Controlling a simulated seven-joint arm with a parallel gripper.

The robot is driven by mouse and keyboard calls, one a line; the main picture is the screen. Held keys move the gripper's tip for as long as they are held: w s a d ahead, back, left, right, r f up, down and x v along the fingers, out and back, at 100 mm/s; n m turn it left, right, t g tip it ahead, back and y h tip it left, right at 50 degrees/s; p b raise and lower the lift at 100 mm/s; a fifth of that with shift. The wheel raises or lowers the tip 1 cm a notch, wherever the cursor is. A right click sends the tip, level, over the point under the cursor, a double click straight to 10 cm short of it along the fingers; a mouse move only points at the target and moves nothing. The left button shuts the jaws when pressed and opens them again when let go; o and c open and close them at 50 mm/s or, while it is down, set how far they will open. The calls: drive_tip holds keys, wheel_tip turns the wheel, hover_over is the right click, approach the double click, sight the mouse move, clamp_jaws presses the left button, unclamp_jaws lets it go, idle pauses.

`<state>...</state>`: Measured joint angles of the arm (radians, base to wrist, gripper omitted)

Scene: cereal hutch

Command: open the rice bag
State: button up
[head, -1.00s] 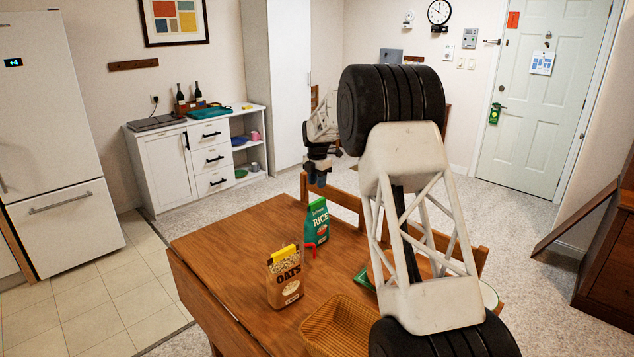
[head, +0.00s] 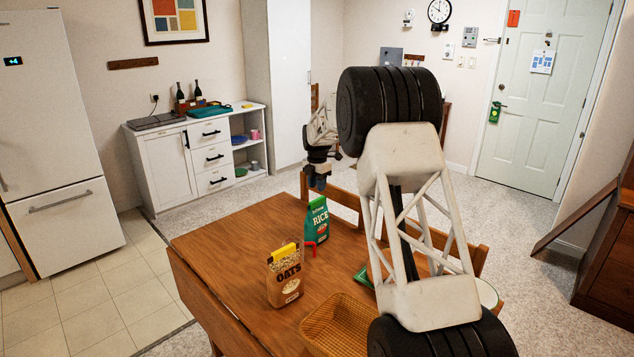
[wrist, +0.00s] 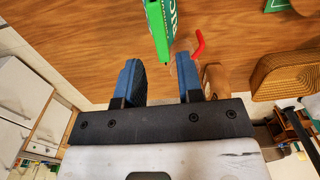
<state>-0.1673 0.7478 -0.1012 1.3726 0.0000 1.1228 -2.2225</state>
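The green rice bag (head: 317,226) stands upright on the table, with a bright green strip (head: 317,203) along its top. In the wrist view the rice bag (wrist: 171,12) and its bright green strip (wrist: 158,36) lie ahead of the fingertips, in line with the gap between them. My gripper (head: 318,182) is above the table, behind and above the bag in the head view. In the wrist view my gripper (wrist: 160,76) has its two blue fingers wide apart, with nothing between them. The bag's lower part is out of the wrist view.
A red curved object (head: 310,247) lies beside the rice bag. The oats bag (head: 285,277) with a yellow strip stands nearer the front, and a wicker basket (head: 345,325) is right of it. Chairs (head: 345,198) stand at the table's far side. The table's left part is clear.

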sight(317, 199)
drive_tip(key=shift+f, duration=1.35)
drive_tip(key=shift+f, duration=2.25)
clamp_jaws()
drive_tip(key=shift+r, duration=0.3)
drive_tip(key=shift+r, duration=2.2)
drive_tip(key=shift+d, duration=0.1)
